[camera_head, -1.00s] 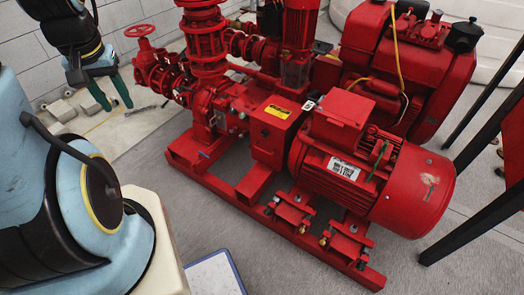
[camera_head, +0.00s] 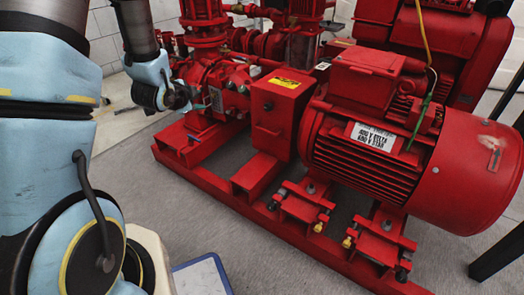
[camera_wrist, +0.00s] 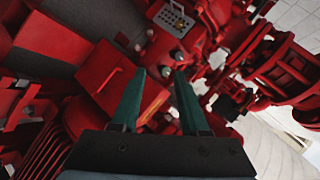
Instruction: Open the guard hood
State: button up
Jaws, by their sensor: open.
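The guard hood (camera_head: 279,112) is a red box with a yellow label on its sloped top and a small handle low on its front. It stands between the pump and the motor and looks shut. In the wrist view the red box (camera_wrist: 108,72) lies left of and beyond my fingers, its handle facing the camera. My gripper (camera_wrist: 156,73) is open, with two green fingers apart and nothing between them. In the head view my wrist is left of the hood, with a gap between; the fingers are mostly hidden there.
The red motor (camera_head: 385,140) stands close right of the hood, and the red pump and pipes (camera_head: 215,75) close left. The red base frame (camera_head: 235,190) runs along the floor below. A blue-edged white board (camera_head: 200,277) lies at the bottom.

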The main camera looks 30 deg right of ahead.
jog(key=s+d+f+m+g+h+b, duration=0.1)
jog(key=s+d+f+m+h+b, duration=0.2)
jog(key=d+f+m+b, duration=0.45)
jog(key=s+d+f+m+g+h+b, duration=0.15)
jog(key=d+f+h+b, duration=0.35)
jog(key=f, duration=0.5)
jog(key=w+d+b, duration=0.2)
jog(key=d, duration=0.2)
jog(key=w+d+f+y+b, duration=0.1)
jog(key=w+d+b, duration=0.1)
jog(key=d, duration=0.3)
jog(key=shift+w+f+m+t+b, duration=0.25)
jog(key=shift+m+t+b, duration=0.1)
jog(key=shift+m+t, duration=0.1)
grip_shut()
